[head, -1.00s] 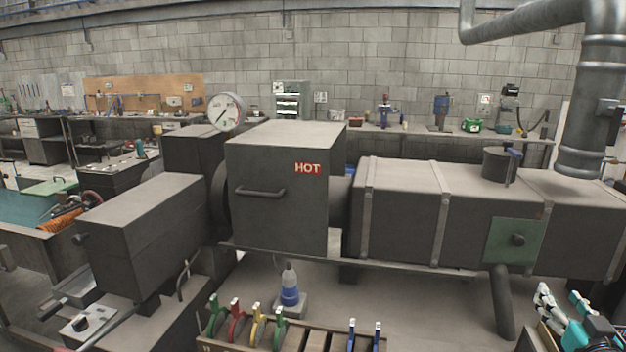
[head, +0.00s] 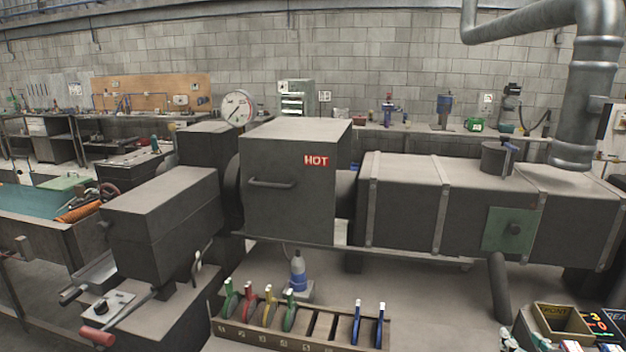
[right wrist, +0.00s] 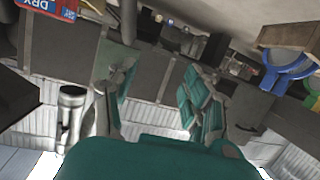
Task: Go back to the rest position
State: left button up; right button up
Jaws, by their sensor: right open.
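My right gripper (right wrist: 154,82) is open in the right wrist view, with nothing between its teal-padded fingers. In the head view only small pale and teal parts of it show at the bottom right edge. It is in front of the machine bench and touches nothing that I can make out. My left gripper is not in view.
A grey machine with a HOT box (head: 296,200) and a long duct (head: 405,205) spans the bench. A rack (head: 330,322) of coloured tools stands in front, near a blue-and-white bottle (head: 298,272). An open box (head: 562,324) and a dark display sit at bottom right.

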jog(key=s+a+f+n+g+y, duration=0.2)
jog(key=s+a+f+g, duration=0.3)
jog(key=s+a+f, duration=0.5)
jog(key=s+a+f+g, duration=0.3)
jog(key=s+a+f, duration=0.15)
jog(key=s, duration=0.35)
jog(key=s+a+f+g, duration=0.3)
jog(key=s+a, duration=0.2)
jog(key=s, duration=0.4)
notch_tip(320, 180, down, 26)
jog(key=s+g, duration=0.1)
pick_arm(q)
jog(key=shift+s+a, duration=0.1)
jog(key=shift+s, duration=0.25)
pick_arm(e)
jog(key=s+d+f+n+g, duration=0.1)
jog(key=s+d+f, duration=0.1)
jog(key=s+f, duration=1.4)
jog(key=shift+s+d+f+g, duration=0.2)
jog(key=shift+s+g, duration=0.1)
jog(key=shift+s, duration=0.35)
